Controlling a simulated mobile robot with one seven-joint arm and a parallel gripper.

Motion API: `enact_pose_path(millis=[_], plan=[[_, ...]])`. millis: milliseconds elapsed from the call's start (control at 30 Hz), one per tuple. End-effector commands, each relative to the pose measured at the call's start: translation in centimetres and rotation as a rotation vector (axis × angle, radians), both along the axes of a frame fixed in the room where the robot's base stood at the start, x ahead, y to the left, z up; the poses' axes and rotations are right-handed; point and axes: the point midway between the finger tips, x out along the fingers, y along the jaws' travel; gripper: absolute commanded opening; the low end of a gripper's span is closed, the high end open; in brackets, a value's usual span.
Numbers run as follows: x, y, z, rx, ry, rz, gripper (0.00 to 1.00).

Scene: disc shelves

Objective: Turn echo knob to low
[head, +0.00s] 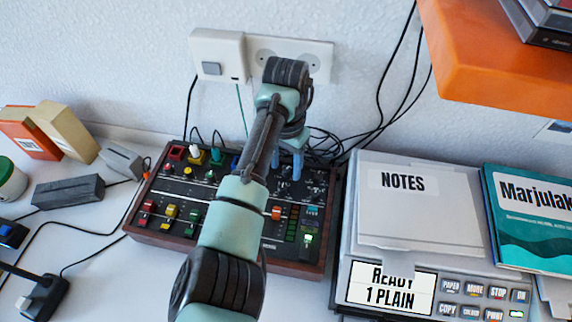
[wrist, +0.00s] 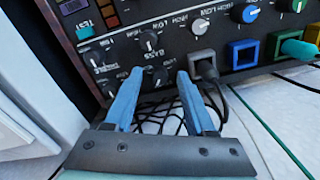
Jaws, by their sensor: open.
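The mixer panel (head: 185,240) is a dark panel in a wooden frame on the counter. My gripper (head: 290,174) is above its upper right part, pointing down. In the wrist view my gripper (wrist: 160,73) is open, its two blue fingers apart over small black knobs with white pointers. One knob (wrist: 155,77) shows between the fingertips and another knob (wrist: 150,42) lies just beyond them. A third knob (wrist: 98,58) is left of the left finger. The labels are inverted and small; I cannot tell which knob is echo. My arm covers the panel's middle in the head view.
Colored sockets (wrist: 242,52) lie farther right. A grey machine (head: 385,215) stands right of the panel. Loose cables (head: 325,145) lie behind it. An orange shelf (head: 490,65) overhangs the upper right.

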Motion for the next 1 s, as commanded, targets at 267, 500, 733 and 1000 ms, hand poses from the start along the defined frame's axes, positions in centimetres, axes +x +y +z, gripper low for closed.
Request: enact_pose_path(millis=[267,500,733,1000], plan=[[-0.01,0.01,-0.63,-0.001,-0.001,0.0,0.56],[0.0,0.0,-0.6,-0.001,-0.001,0.0,0.3],[0.0,-0.01,-0.58,-0.001,-0.001,0.0,0.0],[0.0,-0.04,-0.51,-0.001,-0.001,0.007,0.0]])
